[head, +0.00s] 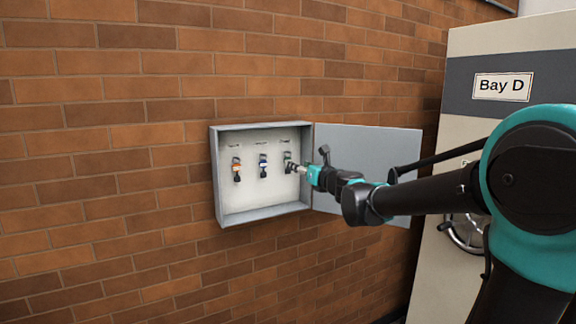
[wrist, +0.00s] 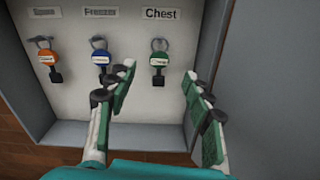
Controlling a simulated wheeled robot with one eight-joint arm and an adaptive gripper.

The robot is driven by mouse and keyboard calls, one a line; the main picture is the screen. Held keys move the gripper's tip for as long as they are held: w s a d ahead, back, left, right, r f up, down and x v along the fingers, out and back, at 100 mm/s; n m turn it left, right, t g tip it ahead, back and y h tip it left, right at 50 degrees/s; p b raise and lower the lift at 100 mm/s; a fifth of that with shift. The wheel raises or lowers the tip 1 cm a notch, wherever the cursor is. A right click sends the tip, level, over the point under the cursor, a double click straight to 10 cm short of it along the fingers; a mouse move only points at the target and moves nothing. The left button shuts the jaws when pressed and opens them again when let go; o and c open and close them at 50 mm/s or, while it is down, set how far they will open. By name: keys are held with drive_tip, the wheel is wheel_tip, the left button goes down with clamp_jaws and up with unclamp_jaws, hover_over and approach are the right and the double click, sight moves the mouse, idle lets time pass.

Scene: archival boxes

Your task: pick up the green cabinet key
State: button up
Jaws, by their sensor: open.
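The green key (wrist: 159,62) hangs from a hook under a label reading "Chest" in the open wall key cabinet (head: 216,180). In the wrist view it shows between and beyond the fingertips of my gripper (wrist: 160,74), which is open and empty. In the head view my gripper (head: 303,171) reaches into the right part of the cabinet and partly hides the green key (head: 287,157). I cannot tell whether a finger touches the key.
A blue key (wrist: 101,60) hangs under "Freezer", and an orange key (wrist: 49,61) hangs further left. The open cabinet door (head: 385,150) stands to the right, beside my arm. A "Bay D" unit (head: 460,115) with a handwheel stands at the right.

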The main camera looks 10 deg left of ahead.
drive_tip(key=x, duration=0.6)
drive_tip(key=shift+w+a+f, duration=0.15)
drive_tip(key=shift+a+f, duration=0.05)
drive_tip(key=shift+f, duration=0.05)
drive_tip(key=c, duration=1.1)
